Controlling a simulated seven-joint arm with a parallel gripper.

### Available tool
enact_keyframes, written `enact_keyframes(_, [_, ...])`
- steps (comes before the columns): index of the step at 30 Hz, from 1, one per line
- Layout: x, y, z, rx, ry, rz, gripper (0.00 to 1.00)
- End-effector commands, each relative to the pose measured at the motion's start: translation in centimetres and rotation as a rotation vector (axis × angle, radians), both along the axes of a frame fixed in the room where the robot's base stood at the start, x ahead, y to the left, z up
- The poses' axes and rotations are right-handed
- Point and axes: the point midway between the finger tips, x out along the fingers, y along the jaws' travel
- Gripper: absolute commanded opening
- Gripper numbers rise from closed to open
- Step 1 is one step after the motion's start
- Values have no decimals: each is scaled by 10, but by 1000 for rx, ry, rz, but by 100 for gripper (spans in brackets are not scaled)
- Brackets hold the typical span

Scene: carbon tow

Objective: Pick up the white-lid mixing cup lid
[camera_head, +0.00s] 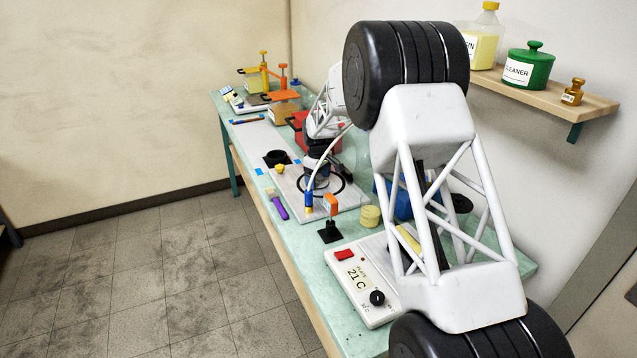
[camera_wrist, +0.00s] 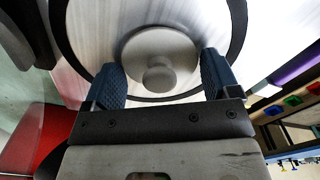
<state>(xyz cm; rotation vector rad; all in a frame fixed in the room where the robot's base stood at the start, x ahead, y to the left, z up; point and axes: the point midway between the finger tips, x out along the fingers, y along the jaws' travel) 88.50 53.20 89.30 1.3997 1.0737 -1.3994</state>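In the wrist view a pale round lid with a central knob (camera_wrist: 158,75) lies inside a black ring on a whitish, streaked board. My gripper (camera_wrist: 160,78) has its two dark blue fingers apart, one on each side of the lid, with the knob between them and nothing gripping it. The fingertips are close to the lid's rim; I cannot tell whether they touch it. In the head view my gripper (camera_head: 318,178) is low over the white board, by the black ring (camera_head: 341,187). The lid is hidden there behind my gripper and arm.
A red box (camera_head: 302,131) stands behind my gripper. A purple-handled brush (camera_head: 278,205) lies at the front edge. An orange-topped clamp on a black base (camera_head: 330,234), a yellow round tub (camera_head: 370,217) and a hot plate reading 21 C (camera_head: 338,265) stand nearer.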

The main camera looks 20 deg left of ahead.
Motion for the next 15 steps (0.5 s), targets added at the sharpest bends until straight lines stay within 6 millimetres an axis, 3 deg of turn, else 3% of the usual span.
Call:
enact_keyframes(1, [0,0,0,0,0,0,74])
enact_keyframes(6, [0,0,0,0,0,0,52])
enact_keyframes(15, [0,0,1,0,0,0,51])
